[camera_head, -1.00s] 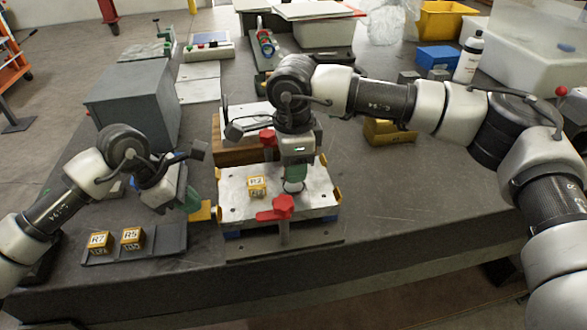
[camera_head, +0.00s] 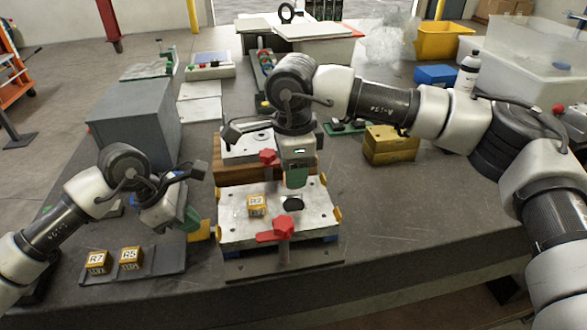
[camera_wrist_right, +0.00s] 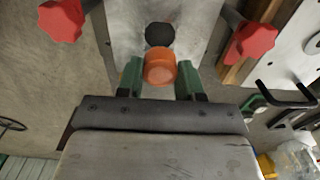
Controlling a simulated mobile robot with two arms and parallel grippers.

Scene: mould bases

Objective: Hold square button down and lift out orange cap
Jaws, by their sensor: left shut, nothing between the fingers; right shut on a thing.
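The orange cap (camera_wrist_right: 160,68) sits between the green fingers of my right gripper (camera_wrist_right: 160,76) in the right wrist view. My right gripper (camera_head: 296,180) is shut on it above the metal plate (camera_head: 240,228) of the mould base. A dark round hole (camera_head: 293,204) is open in the plate below; it also shows in the right wrist view (camera_wrist_right: 160,34). In the head view the fingers hide the cap. My left gripper (camera_head: 193,222) is shut and empty at the plate's left side, close against a yellow button-like block (camera_head: 204,229). Whether that block is pressed in cannot be told.
Red-handled clamps (camera_head: 283,227) (camera_head: 269,157) stand at the plate's front and back. A block marked R2 (camera_head: 257,206) lies on the plate. Blocks R7 (camera_head: 97,262) and R5 (camera_head: 130,259) sit on a dark tray at front left.

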